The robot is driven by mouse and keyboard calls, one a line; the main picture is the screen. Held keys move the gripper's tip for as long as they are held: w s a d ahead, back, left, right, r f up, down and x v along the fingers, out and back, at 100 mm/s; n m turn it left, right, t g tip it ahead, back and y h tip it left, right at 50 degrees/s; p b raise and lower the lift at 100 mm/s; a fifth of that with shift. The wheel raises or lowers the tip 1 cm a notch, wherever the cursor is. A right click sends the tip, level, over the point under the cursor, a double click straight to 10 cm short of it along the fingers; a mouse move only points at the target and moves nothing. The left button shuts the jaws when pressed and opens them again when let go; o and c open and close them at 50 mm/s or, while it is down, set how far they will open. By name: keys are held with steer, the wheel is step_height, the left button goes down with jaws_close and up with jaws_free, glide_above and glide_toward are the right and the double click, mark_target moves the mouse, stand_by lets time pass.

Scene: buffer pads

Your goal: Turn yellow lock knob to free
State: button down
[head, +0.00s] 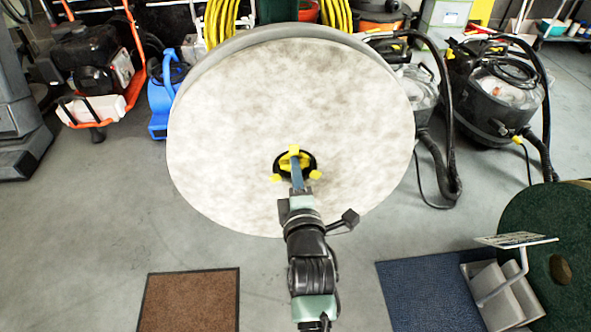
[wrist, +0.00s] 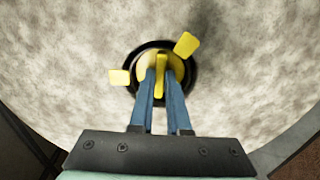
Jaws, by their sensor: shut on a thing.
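The yellow lock knob (head: 294,160) sits in a black round recess at the middle of a large, pale, stained round pad (head: 230,120). In the head view one yellow lug points up and two point to the lower left and lower right. My gripper (head: 296,172) reaches the knob from below. In the wrist view the blue fingers of my gripper (wrist: 162,75) stand on both sides of the knob's central yellow bar (wrist: 161,75) and are shut on it. Two yellow tabs show there, one to the left and one to the upper right. The fingertips hide part of the knob.
A blue mat (head: 415,295) and a brown mat (head: 190,300) lie on the floor. A dark green round pad (head: 530,225) and a small sign (head: 515,240) stand at right. Vacuum machines (head: 495,95) stand behind at right. Open grey floor lies at left.

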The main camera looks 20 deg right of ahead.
steer(key=shift+n+b, duration=1.9)
steer(key=shift+n, duration=1.6)
steer(key=n+b, duration=0.2)
steer(key=n, duration=0.4)
steer(key=shift+n, duration=0.4)
